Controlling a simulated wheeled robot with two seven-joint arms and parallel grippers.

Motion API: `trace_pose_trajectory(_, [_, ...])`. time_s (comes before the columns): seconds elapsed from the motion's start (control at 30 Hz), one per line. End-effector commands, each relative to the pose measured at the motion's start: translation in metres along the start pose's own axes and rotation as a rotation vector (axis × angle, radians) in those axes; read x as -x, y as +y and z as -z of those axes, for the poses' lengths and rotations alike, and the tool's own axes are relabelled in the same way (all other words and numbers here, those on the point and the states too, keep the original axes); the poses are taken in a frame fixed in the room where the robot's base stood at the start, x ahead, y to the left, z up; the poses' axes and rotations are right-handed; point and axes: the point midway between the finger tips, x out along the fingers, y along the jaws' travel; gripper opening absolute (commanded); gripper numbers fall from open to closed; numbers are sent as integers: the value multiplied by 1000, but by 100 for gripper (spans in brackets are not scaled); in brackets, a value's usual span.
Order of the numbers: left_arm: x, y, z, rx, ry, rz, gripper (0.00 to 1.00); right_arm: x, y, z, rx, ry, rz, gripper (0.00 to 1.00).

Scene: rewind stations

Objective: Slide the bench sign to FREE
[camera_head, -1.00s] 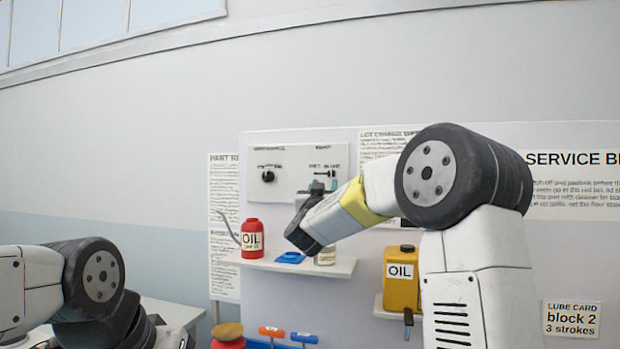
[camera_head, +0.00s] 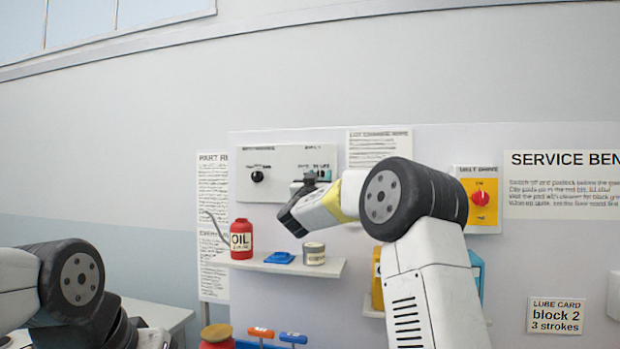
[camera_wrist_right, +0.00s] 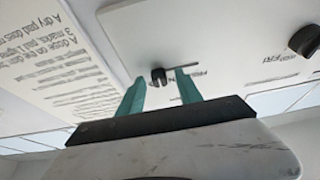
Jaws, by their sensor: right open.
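The bench sign seems to be part of the white wall panel (camera_head: 272,186), above the small shelf. Its lettering is too small to read surely in the head view. A dark round knob (camera_head: 257,175) shows on the panel's left part. My right gripper (camera_head: 318,177) is at the panel's right part and partly covers it. In the right wrist view, my open right gripper (camera_wrist_right: 160,76) has its teal fingers on either side of a small dark knob (camera_wrist_right: 158,77), with gaps visible. The other knob (camera_wrist_right: 305,40) is at the right edge. My left gripper is out of view.
The shelf (camera_head: 330,268) below holds a red oil can (camera_head: 241,240), a blue item (camera_head: 279,258) and a small tin (camera_head: 314,254). A yellow panel with a red switch (camera_head: 480,198) is right of my arm. A yellow container (camera_head: 377,285) is partly hidden behind it.

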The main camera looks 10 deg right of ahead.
Motion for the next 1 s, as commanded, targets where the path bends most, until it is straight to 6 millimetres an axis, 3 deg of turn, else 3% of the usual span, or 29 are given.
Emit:
trace_pose_trajectory(0.1, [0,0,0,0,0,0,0,0,0,0,0,0,0,38])
trace_pose_trajectory(0.3, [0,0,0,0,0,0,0,0,0,0,-1,0,0,0])
trace_pose_trajectory(1.0, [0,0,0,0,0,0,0,1,0,0,-1,0,1,0])
